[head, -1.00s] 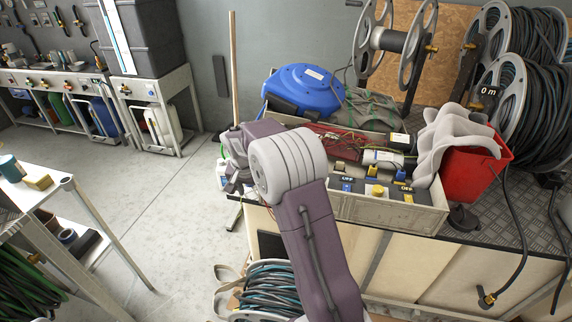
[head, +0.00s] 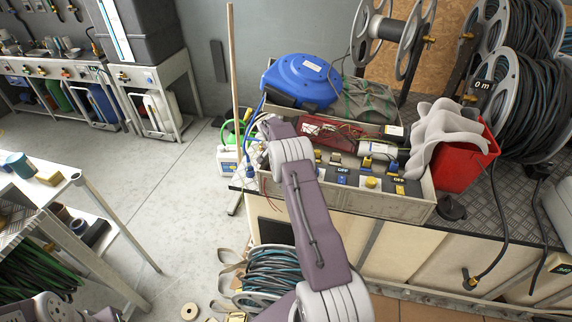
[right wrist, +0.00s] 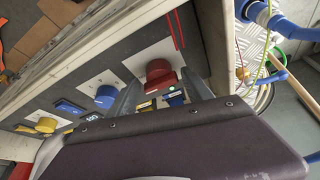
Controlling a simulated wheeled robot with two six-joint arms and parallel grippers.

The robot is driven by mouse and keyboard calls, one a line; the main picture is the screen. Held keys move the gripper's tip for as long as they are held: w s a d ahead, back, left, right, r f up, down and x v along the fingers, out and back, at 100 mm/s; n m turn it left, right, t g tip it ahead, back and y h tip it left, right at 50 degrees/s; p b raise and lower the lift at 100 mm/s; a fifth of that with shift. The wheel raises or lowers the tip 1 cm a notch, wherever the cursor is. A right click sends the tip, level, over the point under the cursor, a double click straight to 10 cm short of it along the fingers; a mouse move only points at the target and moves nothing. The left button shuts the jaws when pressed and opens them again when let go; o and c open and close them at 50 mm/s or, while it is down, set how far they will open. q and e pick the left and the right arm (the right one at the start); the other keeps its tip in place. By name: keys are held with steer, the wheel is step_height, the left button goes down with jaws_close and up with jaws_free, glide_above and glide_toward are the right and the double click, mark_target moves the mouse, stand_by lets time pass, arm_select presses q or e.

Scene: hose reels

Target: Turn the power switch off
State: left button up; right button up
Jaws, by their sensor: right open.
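A grey control box (head: 385,209) stands on the bench, with blue and yellow switches and OFF labels (head: 399,181) on its top panel. Its left end is partly covered by my right arm. In the right wrist view the panel is close: a round red knob (right wrist: 158,72) sits on a white plate, with a blue knob (right wrist: 105,96) and a yellow knob (right wrist: 46,125) farther left. My right gripper (right wrist: 160,84) is open, its two grey fingers on either side of the red knob's area. I cannot tell whether they touch it. Which control is the power switch is unclear. My left gripper is out of view.
A blue reel case (head: 303,80) and an empty metal reel (head: 392,28) stand behind the box. A red bucket (head: 466,160) with a grey cloth (head: 445,128) is to its right. A wooden pole (head: 233,70) and white jug (head: 228,160) stand left.

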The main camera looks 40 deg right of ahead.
steer(key=shift+w+d+f, duration=0.1)
steer(key=shift+d+f, duration=0.05)
steer(key=shift+f, duration=0.35)
steer(key=c, duration=1.1)
